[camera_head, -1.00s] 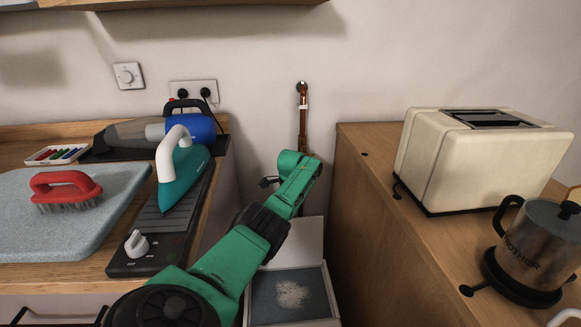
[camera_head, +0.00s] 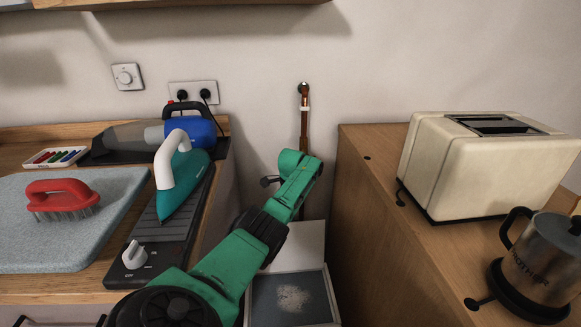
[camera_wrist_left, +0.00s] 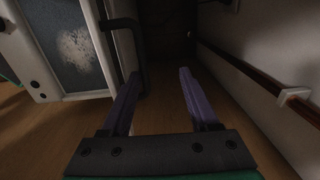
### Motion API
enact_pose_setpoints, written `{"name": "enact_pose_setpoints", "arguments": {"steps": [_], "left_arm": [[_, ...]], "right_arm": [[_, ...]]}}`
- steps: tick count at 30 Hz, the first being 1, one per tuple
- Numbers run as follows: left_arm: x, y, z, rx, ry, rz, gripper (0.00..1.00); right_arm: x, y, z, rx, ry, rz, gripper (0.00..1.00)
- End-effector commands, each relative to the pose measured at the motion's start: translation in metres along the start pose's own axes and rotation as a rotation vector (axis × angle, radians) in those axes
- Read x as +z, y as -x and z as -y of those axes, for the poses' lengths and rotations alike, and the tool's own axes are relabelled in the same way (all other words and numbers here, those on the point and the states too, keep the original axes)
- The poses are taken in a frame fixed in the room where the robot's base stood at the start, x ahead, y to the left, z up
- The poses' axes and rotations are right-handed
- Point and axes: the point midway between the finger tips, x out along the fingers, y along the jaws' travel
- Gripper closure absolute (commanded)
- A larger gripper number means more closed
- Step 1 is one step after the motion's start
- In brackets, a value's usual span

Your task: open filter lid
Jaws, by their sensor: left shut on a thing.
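The white filter box (camera_head: 288,320) stands low in the gap between the two counters, with a grey panel (camera_head: 292,294) bearing a pale fuzzy patch. A pale flat flap (camera_head: 297,246) stands at its back edge; I cannot tell how it is joined. My green left arm reaches over the box, its gripper hidden from the head. A dark bent handle (camera_wrist_left: 141,55) lies by the left fingertip, beside the box's panel (camera_wrist_left: 72,45). My right gripper is out of view.
The left counter holds a teal iron (camera_head: 182,180), a blue handheld vacuum (camera_head: 190,131) and a red brush (camera_head: 60,195). The right counter holds a cream toaster (camera_head: 470,170) and a metal pot (camera_head: 540,260). A copper pipe (camera_head: 304,125) runs down the wall.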

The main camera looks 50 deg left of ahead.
Motion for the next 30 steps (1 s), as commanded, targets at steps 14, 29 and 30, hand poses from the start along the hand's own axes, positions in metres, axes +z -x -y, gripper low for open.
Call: {"name": "enact_pose_setpoints", "arguments": {"steps": [14, 29, 30], "left_arm": [[0.000, 0.114, 0.002, -0.014, 0.003, -0.004, 0.58], [0.001, 0.129, 0.001, -0.008, 0.003, 0.000, 0.58], [0.001, 0.129, 0.001, -0.007, 0.002, -0.001, 0.58]], "right_arm": [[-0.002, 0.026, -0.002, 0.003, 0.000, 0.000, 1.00], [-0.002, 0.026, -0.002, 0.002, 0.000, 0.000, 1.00], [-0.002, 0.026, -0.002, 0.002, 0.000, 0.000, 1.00]]}}
